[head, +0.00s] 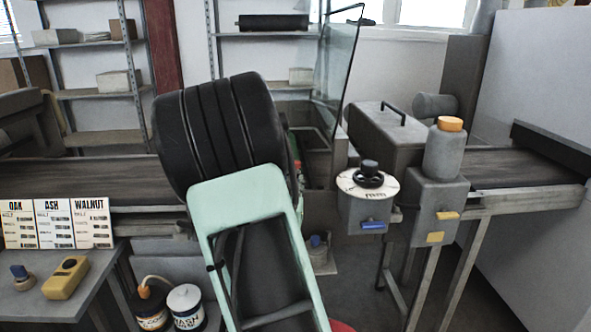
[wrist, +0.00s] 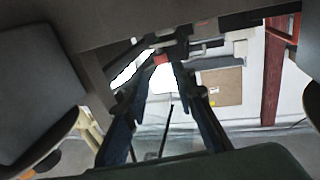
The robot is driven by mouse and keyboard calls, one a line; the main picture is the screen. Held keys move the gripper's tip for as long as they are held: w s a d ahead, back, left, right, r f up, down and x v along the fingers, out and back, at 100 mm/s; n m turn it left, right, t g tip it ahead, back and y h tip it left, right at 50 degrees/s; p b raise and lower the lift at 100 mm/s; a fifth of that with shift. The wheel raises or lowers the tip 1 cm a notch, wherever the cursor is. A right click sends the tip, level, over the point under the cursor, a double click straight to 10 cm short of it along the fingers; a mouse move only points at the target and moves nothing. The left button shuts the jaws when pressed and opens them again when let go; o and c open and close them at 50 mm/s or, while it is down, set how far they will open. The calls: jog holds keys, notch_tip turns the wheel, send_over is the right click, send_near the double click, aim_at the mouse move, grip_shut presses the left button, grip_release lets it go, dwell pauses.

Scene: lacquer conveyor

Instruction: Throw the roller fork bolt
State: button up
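I cannot make out the roller fork bolt with certainty in either view. In the head view, a small part with a blue knob (head: 316,241) stands low beside my arm, partly hidden by it. My gripper (wrist: 160,78) shows in the wrist view, its two dark fingers apart with bright background between them. A small red piece (wrist: 161,59) and dark machine parts show near the fingertips; I cannot tell if they touch. In the head view my gripper is hidden behind my arm.
A conveyor belt (head: 88,184) runs across behind my arm. A dial box (head: 364,215) with a blue lever and a grey bottle (head: 444,153) stand at its right. A side table (head: 34,296) holds a yellow box (head: 65,279). A glass panel (head: 335,65) rises behind.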

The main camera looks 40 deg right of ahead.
aim_at(296, 167)
jog(key=x, duration=0.8)
jog(key=shift+w+d, duration=0.2)
jog(key=shift+c, duration=0.2)
grip_shut()
